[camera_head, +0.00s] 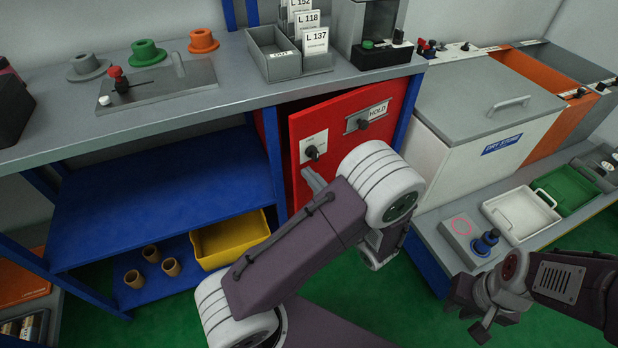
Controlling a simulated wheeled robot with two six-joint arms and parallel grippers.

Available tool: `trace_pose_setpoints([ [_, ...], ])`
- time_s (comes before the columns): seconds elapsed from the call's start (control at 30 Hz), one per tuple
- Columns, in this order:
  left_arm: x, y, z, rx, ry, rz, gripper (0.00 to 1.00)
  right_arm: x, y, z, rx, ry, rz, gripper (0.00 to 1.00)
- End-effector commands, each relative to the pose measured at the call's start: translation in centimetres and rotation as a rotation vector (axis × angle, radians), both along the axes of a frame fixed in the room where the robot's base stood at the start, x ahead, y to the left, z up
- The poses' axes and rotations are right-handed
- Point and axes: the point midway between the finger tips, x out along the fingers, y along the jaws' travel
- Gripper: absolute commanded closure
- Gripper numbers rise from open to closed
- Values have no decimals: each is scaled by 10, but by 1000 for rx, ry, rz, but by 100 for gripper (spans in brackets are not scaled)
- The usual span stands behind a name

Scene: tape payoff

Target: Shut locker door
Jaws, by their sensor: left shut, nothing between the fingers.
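The red locker door (377,98) is under the bench and stands a little ajar. A dark gap shows along its top and left edges. It bears a HOLD label (366,117) with a dark knob, and a second dark knob (312,152) on a pale plate near its left edge. My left gripper (314,180) is shut and empty, its tip in front of the door's lower left part; I cannot tell if it touches. My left arm hides the door's lower right part. My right gripper (474,320) is at the lower right, away from the door; its jaw opening is unclear.
The grey bench top (215,93) overhangs the locker. A blue shelf (160,200) and a yellow bin (230,240) are left of it. A white dry store chest (487,105) stands to the right. A blue-knobbed device (486,243) is near my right gripper.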

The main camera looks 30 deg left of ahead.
Motion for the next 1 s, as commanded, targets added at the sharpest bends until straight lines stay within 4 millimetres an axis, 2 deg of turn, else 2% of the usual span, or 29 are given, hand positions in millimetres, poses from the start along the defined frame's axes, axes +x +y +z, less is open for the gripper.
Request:
trace_pose_setpoints([
  [0.13, 4, 7, 0, 0, 1, 0, 100, 0, 0, -3, 0, 0, 0, 79],
  [0.47, 4, 9, 1, 0, 1, 1, 100, 0, 0, -2, 0, 0, 0, 79],
  [0.57, 10, 22, 3, 1, 0, 6, 100, 0, 0, 3, 0, 0, 0, 79],
  [0.8, 35, 69, 2, 0, 0, 6, 100, 0, 0, 15, 0, 0, 0, 79],
  [1.0, 45, 85, 1, 1, -3, 3, 100, 0, 0, 17, 0, 0, 0, 79],
])
